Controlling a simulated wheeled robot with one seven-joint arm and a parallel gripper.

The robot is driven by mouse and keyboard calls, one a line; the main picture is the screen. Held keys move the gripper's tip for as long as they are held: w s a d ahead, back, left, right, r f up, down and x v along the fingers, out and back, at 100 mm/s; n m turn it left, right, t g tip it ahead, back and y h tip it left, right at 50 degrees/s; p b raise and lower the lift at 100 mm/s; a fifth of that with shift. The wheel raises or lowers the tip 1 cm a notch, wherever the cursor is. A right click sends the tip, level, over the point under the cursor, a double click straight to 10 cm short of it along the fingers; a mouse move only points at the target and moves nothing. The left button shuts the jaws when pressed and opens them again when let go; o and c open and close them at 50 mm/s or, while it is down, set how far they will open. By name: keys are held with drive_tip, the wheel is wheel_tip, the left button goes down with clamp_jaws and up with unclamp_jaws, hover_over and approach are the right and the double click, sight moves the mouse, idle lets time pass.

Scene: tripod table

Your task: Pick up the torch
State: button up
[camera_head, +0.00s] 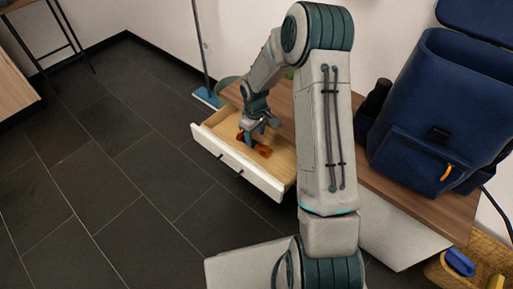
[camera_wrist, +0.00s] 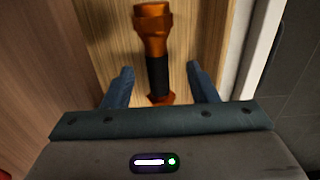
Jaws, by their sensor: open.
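An orange torch with a black grip (camera_wrist: 157,75) lies on the wooden floor of an open drawer. In the wrist view its wide orange head points away from my gripper, and its orange tail end is partly hidden by the gripper body. My gripper (camera_wrist: 160,82) is open, with one finger on each side of the black grip and a gap on both sides. In the head view the torch (camera_head: 262,150) shows inside the drawer (camera_head: 240,165), partly covered by my gripper (camera_head: 248,138).
The drawer has a white front and extends from a wooden table (camera_head: 440,205). A blue backpack (camera_head: 435,110) and a dark bottle (camera_head: 377,97) stand on the table. A wicker basket (camera_head: 440,272) with colored items is at lower right. Dark tiled floor is free at left.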

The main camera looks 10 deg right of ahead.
sight(256, 143)
drive_tip(key=f+b, duration=0.2)
drive_tip(key=f, duration=0.1)
drive_tip(key=f+b, duration=0.1)
drive_tip(key=f, duration=0.1)
drive_tip(key=shift+w+d+f, duration=0.1)
drive_tip(key=shift+d+f, duration=0.05)
drive_tip(key=shift+d, duration=0.1)
clamp_jaws()
